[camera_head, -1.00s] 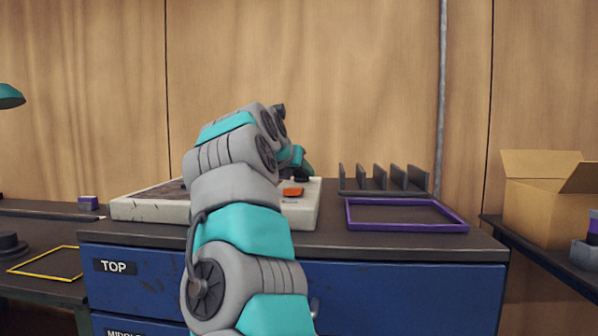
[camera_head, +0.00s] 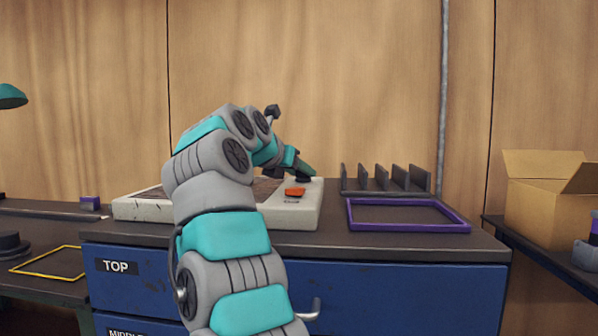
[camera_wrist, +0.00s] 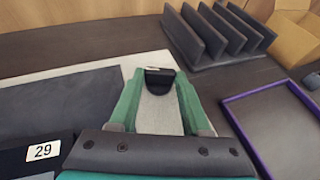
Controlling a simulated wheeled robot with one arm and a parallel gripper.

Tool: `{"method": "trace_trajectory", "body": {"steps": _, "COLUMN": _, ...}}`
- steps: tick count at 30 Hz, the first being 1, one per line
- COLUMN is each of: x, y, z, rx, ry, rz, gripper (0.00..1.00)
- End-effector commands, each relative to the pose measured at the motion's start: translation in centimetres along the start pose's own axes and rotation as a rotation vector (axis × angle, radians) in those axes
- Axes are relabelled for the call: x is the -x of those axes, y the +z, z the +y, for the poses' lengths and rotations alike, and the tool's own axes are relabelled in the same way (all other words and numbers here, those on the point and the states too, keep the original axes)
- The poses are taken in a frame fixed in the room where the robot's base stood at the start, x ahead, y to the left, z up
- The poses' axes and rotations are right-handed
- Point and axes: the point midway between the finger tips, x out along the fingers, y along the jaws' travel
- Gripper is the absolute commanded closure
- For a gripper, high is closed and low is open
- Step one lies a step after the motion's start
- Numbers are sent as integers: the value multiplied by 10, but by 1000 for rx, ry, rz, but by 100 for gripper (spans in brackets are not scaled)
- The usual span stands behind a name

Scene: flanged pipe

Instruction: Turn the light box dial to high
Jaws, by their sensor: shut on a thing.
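The light box (camera_head: 160,208) is a pale, low box with a dark panel, lying on the blue cabinet's top. Its black dial (camera_wrist: 159,80) sits at the box's far right corner, with a pale mark on its top edge in the wrist view. My gripper (camera_head: 305,172) reaches down to that corner, and in the wrist view its green fingers (camera_wrist: 158,92) are shut on the dial from both sides. The dial is mostly hidden by my gripper in the head view. I cannot read any setting marks. An orange switch (camera_head: 295,192) is on the box in front of the dial.
A purple-edged tray (camera_head: 408,228) lies right of the light box, with a dark slotted rack (camera_head: 388,190) behind it. An open cardboard box (camera_head: 545,205) stands at the far right. A label reading 29 (camera_wrist: 43,150) shows at the wrist view's lower left.

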Motion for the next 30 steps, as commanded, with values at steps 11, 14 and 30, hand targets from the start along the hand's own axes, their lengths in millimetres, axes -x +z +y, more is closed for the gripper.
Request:
{"method": "trace_trajectory", "body": {"steps": 11, "x": 3, "y": 4, "z": 1, "rx": -11, "ry": -19, "rz": -8, "gripper": 100}}
{"method": "trace_trajectory", "body": {"steps": 14, "x": 3, "y": 4, "z": 1, "rx": -12, "ry": -21, "rz": -8, "gripper": 100}}
{"method": "trace_trajectory", "body": {"steps": 30, "x": 3, "y": 3, "z": 2, "rx": -12, "ry": -22, "rz": -8, "gripper": 41}}
